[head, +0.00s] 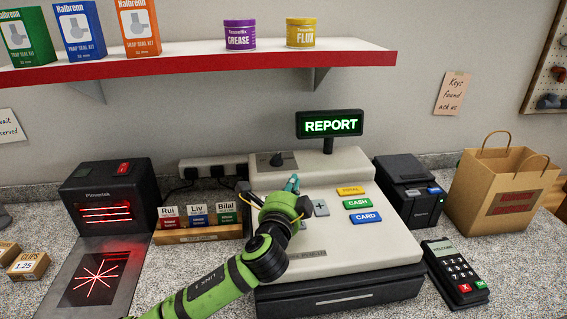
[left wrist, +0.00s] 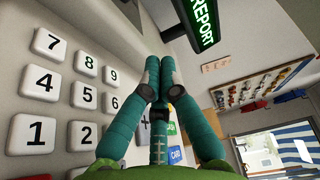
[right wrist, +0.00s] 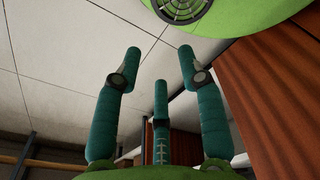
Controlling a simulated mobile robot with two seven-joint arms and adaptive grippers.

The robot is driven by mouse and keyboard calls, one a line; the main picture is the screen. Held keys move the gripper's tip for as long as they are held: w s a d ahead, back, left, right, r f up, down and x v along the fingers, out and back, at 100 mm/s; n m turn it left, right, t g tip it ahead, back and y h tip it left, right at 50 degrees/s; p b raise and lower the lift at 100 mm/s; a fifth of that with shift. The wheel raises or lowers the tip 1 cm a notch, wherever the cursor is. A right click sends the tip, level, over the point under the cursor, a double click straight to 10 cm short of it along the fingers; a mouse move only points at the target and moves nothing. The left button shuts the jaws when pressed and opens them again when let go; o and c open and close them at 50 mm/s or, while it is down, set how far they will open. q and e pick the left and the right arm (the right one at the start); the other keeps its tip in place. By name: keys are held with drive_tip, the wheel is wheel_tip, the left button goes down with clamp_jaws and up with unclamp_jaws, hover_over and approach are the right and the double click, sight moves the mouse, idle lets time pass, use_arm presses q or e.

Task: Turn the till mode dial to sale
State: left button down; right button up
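The till (head: 325,240) stands on the counter, and its green-lit display (head: 331,124) reads REPORT. The display also shows at the top of the left wrist view (left wrist: 200,20). The mode dial (head: 277,159) is a small dark knob on the raised back part of the till, at its left; I cannot make it out in the left wrist view. My left gripper (head: 292,183) is over the keypad, just in front of and below the dial in the picture. Its teal fingers (left wrist: 160,66) are closed together with nothing seen between them. My right gripper (right wrist: 158,62) is open and empty, away from the till.
A scanner (head: 108,195) and a rack of name cards (head: 198,234) stand left of the till. A printer (head: 409,188), card terminal (head: 455,272) and paper bag (head: 503,190) stand right. A shelf (head: 200,65) with boxes and tins hangs above.

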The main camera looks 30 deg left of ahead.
sight(282, 166)
use_arm(q)
drive_tip(key=x, duration=0.3)
drive_tip(key=shift+w+d+r+p, duration=0.1)
drive_tip(key=shift+w+r+p, duration=0.1)
drive_tip(key=shift+p, duration=0.2)
drive_tip(key=x, duration=0.3)
drive_tip(key=p+x, duration=0.1)
drive_tip(key=x, duration=0.1)
drive_tip(key=shift+w+a, duration=0.3)
drive_tip(key=shift+a, duration=0.05)
drive_tip(key=a+p, duration=0.1)
drive_tip(key=a, duration=0.1)
drive_tip(key=a+p, duration=0.1)
drive_tip(key=a, duration=0.1)
drive_tip(key=shift+s+f, duration=0.15)
drive_tip(key=shift+s, duration=0.05)
use_arm(e)
drive_tip(key=shift+w+d+r, duration=0.15)
drive_tip(key=shift+d+r, duration=0.05)
drive_tip(key=shift+r, duration=0.45)
drive_tip(key=shift+w+d+r, duration=0.1)
drive_tip(key=shift+d+r, duration=0.1)
drive_tip(key=shift+r, duration=0.5)
drive_tip(key=shift+w+d+r, duration=0.15)
drive_tip(key=shift+d+r, duration=0.05)
drive_tip(key=shift+r, duration=0.45)
